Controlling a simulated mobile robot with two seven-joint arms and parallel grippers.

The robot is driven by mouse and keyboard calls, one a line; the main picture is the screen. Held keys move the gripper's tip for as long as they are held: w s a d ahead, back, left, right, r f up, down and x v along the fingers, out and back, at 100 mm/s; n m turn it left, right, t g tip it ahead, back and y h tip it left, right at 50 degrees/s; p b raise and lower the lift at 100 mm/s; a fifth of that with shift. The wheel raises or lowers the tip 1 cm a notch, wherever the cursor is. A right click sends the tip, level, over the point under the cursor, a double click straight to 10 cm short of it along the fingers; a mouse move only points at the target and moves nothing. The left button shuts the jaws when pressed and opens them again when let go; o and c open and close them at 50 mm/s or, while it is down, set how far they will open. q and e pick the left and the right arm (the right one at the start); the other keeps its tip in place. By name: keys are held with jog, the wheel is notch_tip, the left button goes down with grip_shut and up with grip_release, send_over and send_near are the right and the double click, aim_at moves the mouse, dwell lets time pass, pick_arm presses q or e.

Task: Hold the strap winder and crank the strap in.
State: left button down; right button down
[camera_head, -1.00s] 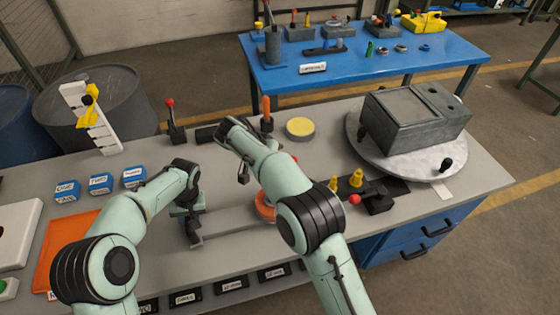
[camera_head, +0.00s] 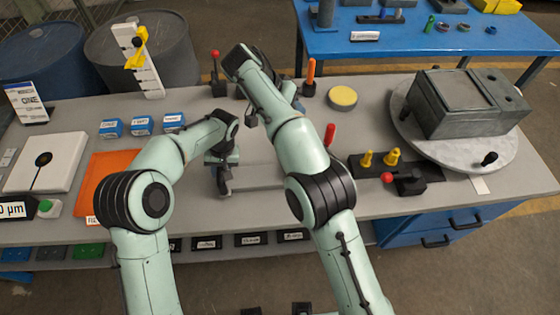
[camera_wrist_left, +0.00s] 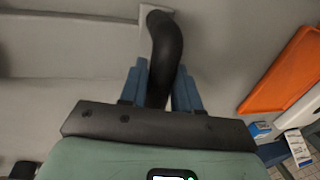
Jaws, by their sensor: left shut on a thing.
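The strap winder shows as a low grey frame (camera_head: 258,177) on the bench. Its dark curved handle (camera_wrist_left: 165,45) is between the blue fingers of my left gripper (camera_wrist_left: 161,88) in the left wrist view. In the head view my left gripper (camera_head: 223,182) is at the frame's left end, shut on that handle. A red upright grip (camera_head: 330,134) stands just right of my right forearm; I cannot tell whether it belongs to the winder. My right arm crosses over the winder and hides its right part and the strap.
A grey box (camera_head: 468,104) sits on a round turntable (camera_head: 420,140) at the right. Yellow pegs (camera_head: 391,157) and a red-knobbed lever (camera_head: 387,178) stand nearer. An orange mat (camera_head: 112,172) and small blue boxes (camera_head: 141,125) lie left. A yellow-topped disc (camera_head: 343,97) lies behind.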

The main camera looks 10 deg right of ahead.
pick_arm(q)
jog(key=shift+f, duration=0.1)
jog(key=c, duration=0.7)
grip_release()
jog(key=r, duration=0.3)
jog(key=d+r, duration=0.1)
jog(key=r, duration=0.3)
jog(key=shift+d+r, duration=0.2)
